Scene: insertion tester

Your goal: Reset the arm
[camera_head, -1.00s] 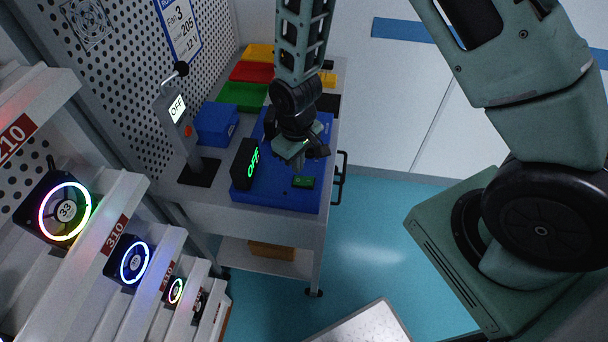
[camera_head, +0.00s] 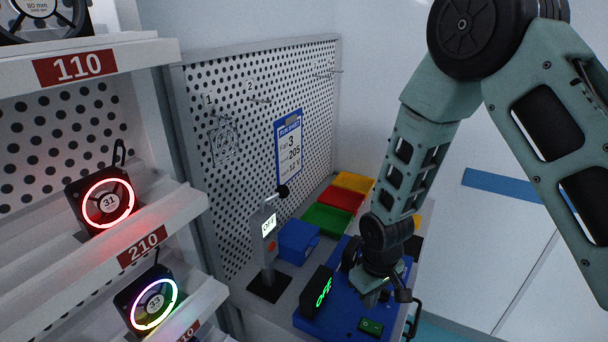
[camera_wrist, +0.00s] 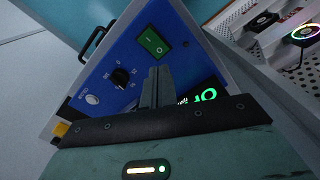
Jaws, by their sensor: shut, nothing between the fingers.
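My gripper (camera_head: 374,297) hangs from my green arm over the blue tester panel (camera_head: 348,262) on the cart. In the wrist view the gripper's fingers (camera_wrist: 157,82) are together with nothing between them, in front of the blue panel (camera_wrist: 118,62). The panel carries a green rocker switch (camera_wrist: 154,42), a black knob (camera_wrist: 121,77) and a black display box (camera_head: 317,292) with green lettering that reads OFF. The fingers partly cover the display in the wrist view. I cannot tell whether the fingertips touch the panel.
A lever post (camera_head: 266,240) with an OFF screen stands left of the panel. Blue (camera_head: 298,241), green (camera_head: 327,219), red (camera_head: 342,199) and yellow (camera_head: 354,182) bins line the cart. A shelf with lit fans (camera_head: 106,203) is at left. A pegboard (camera_head: 240,130) stands behind.

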